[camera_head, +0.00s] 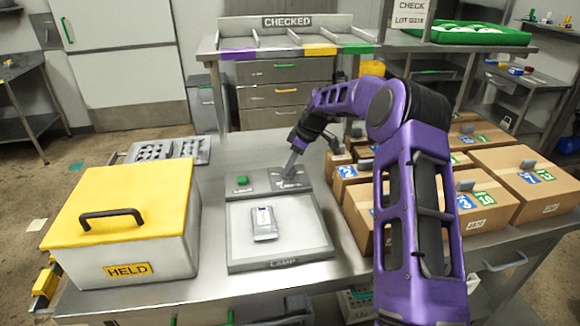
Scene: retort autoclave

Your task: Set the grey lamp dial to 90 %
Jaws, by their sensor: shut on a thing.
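The lamp unit (235,252) is a grey box marked LAMP on the bench, with a pale flat top and a control panel behind it. A green button (243,180) is at the panel's left. The grey lamp dial (289,181) is at the panel's right, mostly hidden under my gripper. My gripper (291,170) reaches down from the upper right and is shut on the dial. The dial's pointer and scale are too small to read. A small silvery pouch (264,224) with a label lies on the lamp's top.
A white box with a yellow lid (125,205) marked HELD stands left of the lamp. Several cardboard boxes (512,180) stand to the right, close to my arm. A grey tray with dark round hollows (168,150) lies behind the HELD box. A shelf marked CHECKED (285,45) is behind.

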